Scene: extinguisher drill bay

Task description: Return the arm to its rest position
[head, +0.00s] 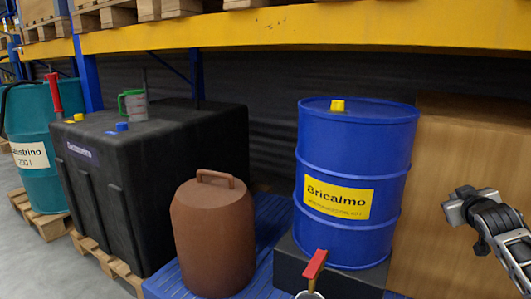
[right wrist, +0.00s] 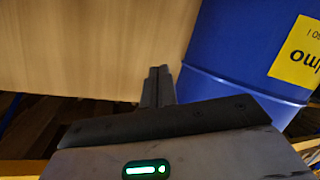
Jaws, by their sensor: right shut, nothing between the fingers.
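My right gripper (head: 461,204) is at the right side of the head view, in front of a wooden panel or crate and to the right of the blue drum. In the right wrist view its fingers (right wrist: 158,78) are together with nothing between them. They point toward the wooden surface beside the drum. The left gripper is not in the head view.
A blue drum (head: 345,150) with a yellow label stands beside a wooden panel (head: 460,140). A brown container (head: 213,240), a black tank (head: 150,170) and a teal drum (head: 35,130) stand to the left. A red-handled item (head: 315,265) is at the front. A yellow shelf beam (head: 300,28) crosses above.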

